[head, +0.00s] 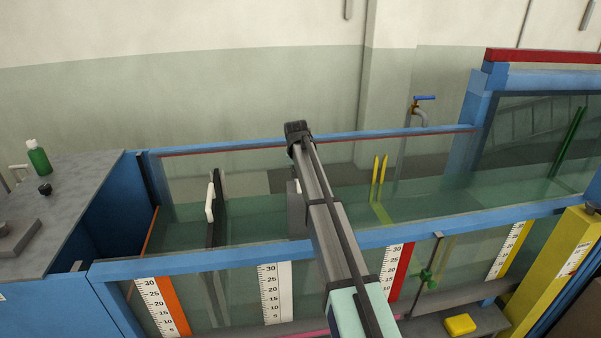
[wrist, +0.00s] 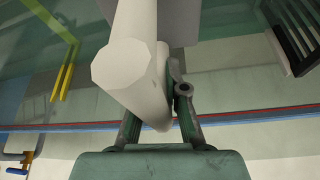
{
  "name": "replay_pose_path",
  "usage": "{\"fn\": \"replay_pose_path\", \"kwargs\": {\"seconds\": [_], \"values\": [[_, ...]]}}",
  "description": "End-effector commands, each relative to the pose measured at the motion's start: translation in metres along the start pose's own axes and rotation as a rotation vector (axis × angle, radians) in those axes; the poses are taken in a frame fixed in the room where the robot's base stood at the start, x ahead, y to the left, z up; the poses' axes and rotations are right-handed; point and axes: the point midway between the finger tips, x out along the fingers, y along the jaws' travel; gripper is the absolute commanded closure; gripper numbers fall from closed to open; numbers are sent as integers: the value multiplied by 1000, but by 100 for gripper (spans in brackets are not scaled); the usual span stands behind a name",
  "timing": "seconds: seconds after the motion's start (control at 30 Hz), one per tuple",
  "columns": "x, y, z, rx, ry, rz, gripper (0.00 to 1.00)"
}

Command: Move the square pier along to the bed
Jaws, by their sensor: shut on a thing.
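The square pier, a grey block (head: 296,209), shows in the head view just left of my arm, in the middle of the glass flume. Its lower end is near the water, and I cannot tell whether it touches the bed. In the wrist view my gripper (wrist: 156,118) is shut on the pier's pale, thick handle (wrist: 125,68). The grey body of the pier (wrist: 181,24) shows beyond the handle. The flume bed below is partly hidden by water and my arm.
A dark gate with a white handle (head: 210,203) stands across the flume to the left. Two yellow posts (head: 378,170) stand to the right; they also show in the wrist view (wrist: 65,76). The flume's blue front rail (head: 230,257) runs below my arm.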

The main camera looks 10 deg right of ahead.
Motion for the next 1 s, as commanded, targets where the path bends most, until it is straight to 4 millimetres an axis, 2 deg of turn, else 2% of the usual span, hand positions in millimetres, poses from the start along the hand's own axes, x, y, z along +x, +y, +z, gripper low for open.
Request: {"fn": "replay_pose_path", "kwargs": {"seconds": [0.5, 1.0], "values": [[-4, -22, 3, -1, 3, 0, 100], [-4, -25, 3, 0, 3, 0, 100]]}}
